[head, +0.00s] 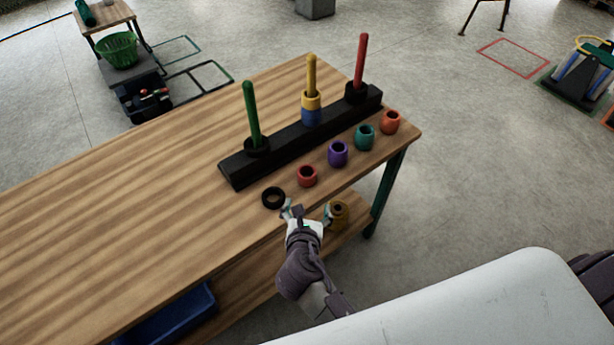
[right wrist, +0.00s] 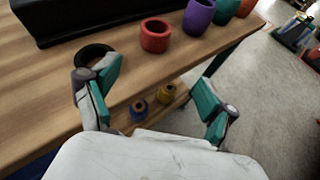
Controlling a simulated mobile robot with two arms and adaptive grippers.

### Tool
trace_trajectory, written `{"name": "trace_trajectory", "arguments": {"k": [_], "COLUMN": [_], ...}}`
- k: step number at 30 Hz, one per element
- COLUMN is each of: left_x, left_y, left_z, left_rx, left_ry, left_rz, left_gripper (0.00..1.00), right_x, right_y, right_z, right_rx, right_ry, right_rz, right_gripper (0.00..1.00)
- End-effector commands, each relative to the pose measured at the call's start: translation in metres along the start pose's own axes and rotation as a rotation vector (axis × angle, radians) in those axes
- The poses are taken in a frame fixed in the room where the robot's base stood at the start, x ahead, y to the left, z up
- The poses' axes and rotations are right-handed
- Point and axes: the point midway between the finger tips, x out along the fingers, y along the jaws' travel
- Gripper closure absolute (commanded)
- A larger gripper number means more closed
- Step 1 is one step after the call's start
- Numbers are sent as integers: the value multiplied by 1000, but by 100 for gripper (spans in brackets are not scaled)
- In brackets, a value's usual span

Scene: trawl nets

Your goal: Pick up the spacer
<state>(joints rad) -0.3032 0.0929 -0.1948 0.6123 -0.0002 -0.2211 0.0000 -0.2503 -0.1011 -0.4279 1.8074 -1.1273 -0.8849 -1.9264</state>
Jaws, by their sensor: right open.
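A black ring (head: 273,198) lies flat near the front edge of the wooden table; it also shows in the right wrist view (right wrist: 95,54), partly behind a finger. A row of spacer-like rings stands to its right: red (head: 307,176), purple (head: 338,154), teal (head: 365,137) and orange (head: 390,122). Which one is the spacer, I cannot tell. My right gripper (head: 307,212) is open and empty at the table's front edge, close to the black ring. In the right wrist view its fingers (right wrist: 158,88) are wide apart, the left one near the black ring. My left gripper is not in view.
A black base (head: 290,142) behind the rings carries green, yellow and red pegs; the yellow peg bears blue and yellow rings. A blue bin (head: 180,315) is below. The table's left side is clear.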

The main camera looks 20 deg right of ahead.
Motion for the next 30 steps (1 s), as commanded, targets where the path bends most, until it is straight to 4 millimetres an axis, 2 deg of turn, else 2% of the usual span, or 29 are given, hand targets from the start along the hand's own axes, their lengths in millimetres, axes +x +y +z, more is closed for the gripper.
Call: {"name": "trace_trajectory", "arguments": {"k": [3,6,15,23,30], "left_x": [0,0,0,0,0], "left_y": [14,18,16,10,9], "left_z": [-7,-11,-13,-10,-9], "left_rx": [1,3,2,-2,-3], "left_ry": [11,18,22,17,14], "left_rz": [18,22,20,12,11], "left_gripper": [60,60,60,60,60], "right_x": [0,12,69,89,124], "right_y": [8,10,11,11,11], "right_z": [14,18,20,21,24], "right_rx": [-100,-126,-124,-122,-122], "right_ry": [-46,-57,-54,-52,-52], "right_rz": [6,6,7,7,7], "right_gripper": [15,15,15,15,15]}}
